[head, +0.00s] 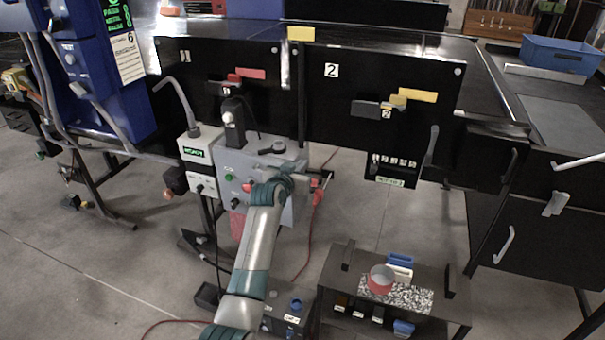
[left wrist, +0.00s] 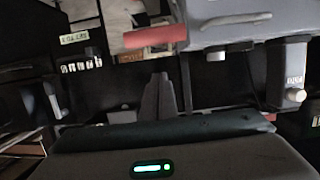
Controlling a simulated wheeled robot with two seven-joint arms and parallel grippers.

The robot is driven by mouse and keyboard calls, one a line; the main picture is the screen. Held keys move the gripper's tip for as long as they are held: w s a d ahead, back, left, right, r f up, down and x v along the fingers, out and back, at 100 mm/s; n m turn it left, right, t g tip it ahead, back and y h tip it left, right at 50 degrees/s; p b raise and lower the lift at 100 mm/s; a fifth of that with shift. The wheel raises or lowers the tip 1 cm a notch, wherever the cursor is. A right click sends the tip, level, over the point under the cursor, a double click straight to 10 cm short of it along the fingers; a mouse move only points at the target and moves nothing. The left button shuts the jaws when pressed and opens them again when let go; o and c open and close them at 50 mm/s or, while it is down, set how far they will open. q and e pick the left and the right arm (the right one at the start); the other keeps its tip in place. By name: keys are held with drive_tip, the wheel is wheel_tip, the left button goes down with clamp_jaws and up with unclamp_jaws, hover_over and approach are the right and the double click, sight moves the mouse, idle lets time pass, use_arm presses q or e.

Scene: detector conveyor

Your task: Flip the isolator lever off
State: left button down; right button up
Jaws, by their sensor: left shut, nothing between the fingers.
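The grey control box (head: 262,185) stands below the black panels, left of centre in the head view. A red lever-like handle (head: 318,193) shows at its right side; I take it for the isolator lever. In the left wrist view a red bar (left wrist: 155,36) lies beside the grey box (left wrist: 228,30). My left arm reaches up in front of the box, and its gripper (head: 315,183) is small and partly hidden near the handle. In the left wrist view the left gripper (left wrist: 159,97) is shut and empty, apart from the red bar in the picture. My right gripper is not seen.
Black panels marked 1 (head: 262,100) and 2 (head: 345,105) stand behind the box. A grey curved lever (head: 432,146) is at the right panel's edge. Cables lie on the floor.

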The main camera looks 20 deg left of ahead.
use_arm(q)
drive_tip(key=x, duration=0.2)
drive_tip(key=shift+w+p, duration=0.3)
drive_tip(key=shift+w, duration=0.1)
drive_tip(key=shift+w+f, duration=0.2)
drive_tip(key=shift+f, duration=0.05)
drive_tip(key=s+f+p, duration=0.2)
drive_tip(key=shift+f, duration=0.35)
drive_tip(key=shift+s+f, duration=0.1)
drive_tip(key=shift+f, duration=0.15)
drive_tip(key=shift+s, duration=0.1)
